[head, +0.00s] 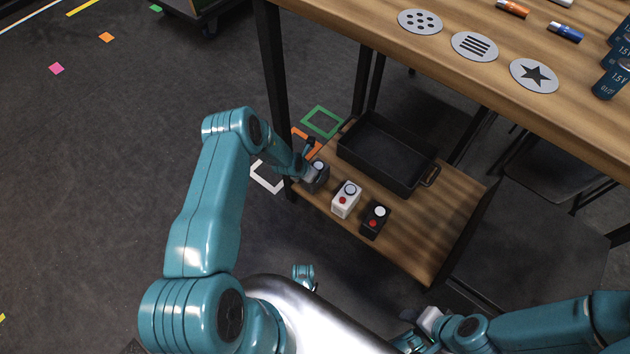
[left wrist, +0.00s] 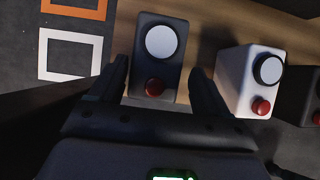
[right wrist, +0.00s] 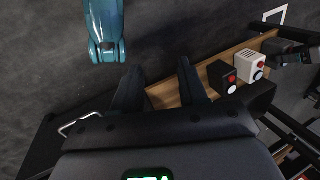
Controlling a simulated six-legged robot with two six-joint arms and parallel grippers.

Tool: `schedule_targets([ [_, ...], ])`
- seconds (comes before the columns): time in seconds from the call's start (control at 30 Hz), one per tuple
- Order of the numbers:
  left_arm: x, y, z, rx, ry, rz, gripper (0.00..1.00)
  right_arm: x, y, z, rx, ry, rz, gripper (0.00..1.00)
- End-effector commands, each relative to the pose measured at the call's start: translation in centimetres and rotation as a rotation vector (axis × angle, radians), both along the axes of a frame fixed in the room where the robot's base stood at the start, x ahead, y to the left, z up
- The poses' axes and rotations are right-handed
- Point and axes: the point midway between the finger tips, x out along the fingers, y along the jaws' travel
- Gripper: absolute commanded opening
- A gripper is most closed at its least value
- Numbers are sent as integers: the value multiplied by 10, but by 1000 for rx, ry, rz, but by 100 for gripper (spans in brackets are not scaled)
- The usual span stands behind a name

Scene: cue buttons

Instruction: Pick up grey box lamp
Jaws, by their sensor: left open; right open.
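The grey box lamp (left wrist: 159,57) has a white round top and a red button. In the left wrist view it sits between the two fingers of my open left gripper (left wrist: 158,92), with a gap visible on the right side. In the head view the grey box lamp (head: 317,177) stands at the left end of the low wooden shelf (head: 425,245), partly covered by my left gripper (head: 310,165). My right gripper (right wrist: 160,85) is open and empty, off the near side of the shelf. In the head view it shows low at the right (head: 415,338).
A white box lamp (head: 346,200) and a black box lamp (head: 375,220) stand to the right of the grey one. A black tray (head: 385,155) lies behind them. The higher table (head: 450,75) holds grey discs, batteries and markers. Coloured square outlines lie on the floor.

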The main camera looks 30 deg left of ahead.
Motion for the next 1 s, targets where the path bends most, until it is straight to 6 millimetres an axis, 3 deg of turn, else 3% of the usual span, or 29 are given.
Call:
schedule_targets([
  [0.4, 21, 3, -47, 1, 0, 0, 77, 10, -9, -49, -7, -18, -39, 43],
  [0.73, 24, 3, -47, 1, 2, 1, 77, 11, -11, -50, -9, -20, -44, 43],
  [0.77, 24, 3, -47, 1, 2, 1, 70, 11, -11, -50, -9, -20, -44, 43],
  [0.93, 24, 3, -47, 1, 2, 1, 16, 11, -11, -50, -8, -20, -42, 43],
  [1.0, 25, 3, -46, 1, -1, 2, 16, 11, -10, -50, -8, -20, -42, 43],
])
